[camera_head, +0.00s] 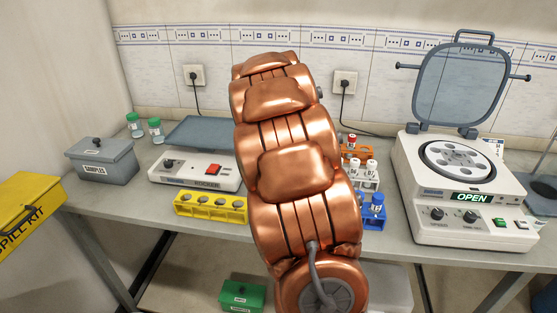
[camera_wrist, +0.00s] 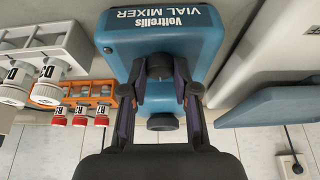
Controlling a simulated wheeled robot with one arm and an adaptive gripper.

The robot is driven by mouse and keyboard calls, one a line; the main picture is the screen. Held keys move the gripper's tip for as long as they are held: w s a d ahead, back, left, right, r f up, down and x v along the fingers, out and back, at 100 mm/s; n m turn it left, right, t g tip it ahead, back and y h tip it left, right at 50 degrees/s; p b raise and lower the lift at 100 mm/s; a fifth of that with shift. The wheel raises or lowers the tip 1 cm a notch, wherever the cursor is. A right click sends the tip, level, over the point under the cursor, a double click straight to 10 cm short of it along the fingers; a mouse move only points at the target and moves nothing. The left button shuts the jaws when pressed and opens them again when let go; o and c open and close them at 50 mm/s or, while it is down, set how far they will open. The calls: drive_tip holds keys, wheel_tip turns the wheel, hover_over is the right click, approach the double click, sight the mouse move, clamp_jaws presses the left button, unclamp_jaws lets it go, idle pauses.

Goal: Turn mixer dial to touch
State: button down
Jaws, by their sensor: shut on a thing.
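The vial mixer (camera_wrist: 160,35) is a blue box with white lettering, upside down in the wrist view. Its dark round dial (camera_wrist: 159,68) sits on the face below the lettering. My gripper (camera_wrist: 160,72) has one finger on each side of the dial and is shut on it. A dark round cup (camera_wrist: 162,122) shows further down between the fingers. The dial's pointer and marks cannot be read. In the head view my copper arm hides the mixer and the gripper.
An orange rack (camera_head: 356,150), white rack (camera_head: 366,178) and blue rack (camera_head: 373,211) stand just right of my arm. The rocker (camera_head: 196,170) and a yellow rack (camera_head: 210,204) are on its left. An open-lidded centrifuge (camera_head: 456,190) stands at the right.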

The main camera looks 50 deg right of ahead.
drive_tip(key=shift+a+f, duration=0.1)
drive_tip(key=c, duration=0.9)
unclamp_jaws()
drive_tip(key=shift+r, duration=0.2)
drive_tip(key=v, duration=1.1)
drive_tip(key=shift+s+r, duration=0.1)
drive_tip(key=shift+r, duration=0.25)
drive_tip(key=shift+a, duration=0.1)
